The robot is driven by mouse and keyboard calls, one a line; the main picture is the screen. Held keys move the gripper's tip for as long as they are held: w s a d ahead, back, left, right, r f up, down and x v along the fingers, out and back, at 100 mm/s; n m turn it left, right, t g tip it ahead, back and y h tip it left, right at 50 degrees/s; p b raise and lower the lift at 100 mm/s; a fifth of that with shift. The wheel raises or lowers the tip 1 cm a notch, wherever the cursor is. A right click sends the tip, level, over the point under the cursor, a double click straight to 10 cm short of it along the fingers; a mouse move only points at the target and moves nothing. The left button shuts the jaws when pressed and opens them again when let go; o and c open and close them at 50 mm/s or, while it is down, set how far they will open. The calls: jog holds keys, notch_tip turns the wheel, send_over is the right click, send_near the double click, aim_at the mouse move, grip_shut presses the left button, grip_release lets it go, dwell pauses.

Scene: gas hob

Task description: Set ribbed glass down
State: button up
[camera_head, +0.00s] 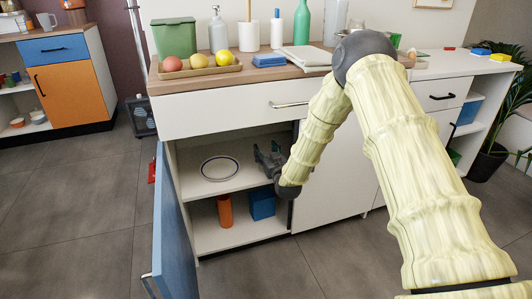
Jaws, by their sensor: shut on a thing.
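My gripper (267,160), dark grey, is inside the open cabinet, at the right side of the upper shelf (200,183). Its fingers point left and back, close above the shelf. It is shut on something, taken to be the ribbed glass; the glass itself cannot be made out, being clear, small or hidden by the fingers. I cannot tell whether it touches the shelf. A round plate-like thing with a dark rim (220,168) lies on the same shelf, left of my gripper.
The blue cabinet door (174,230) stands open at the left. An orange cylinder (225,211) and a blue box (262,203) stand on the lower shelf. The counter above holds a fruit tray (198,71), bottles and a folded cloth (305,56). The shelf's front left is clear.

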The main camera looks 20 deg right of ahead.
jog(key=o, duration=1.6)
jog(key=shift+f, duration=0.1)
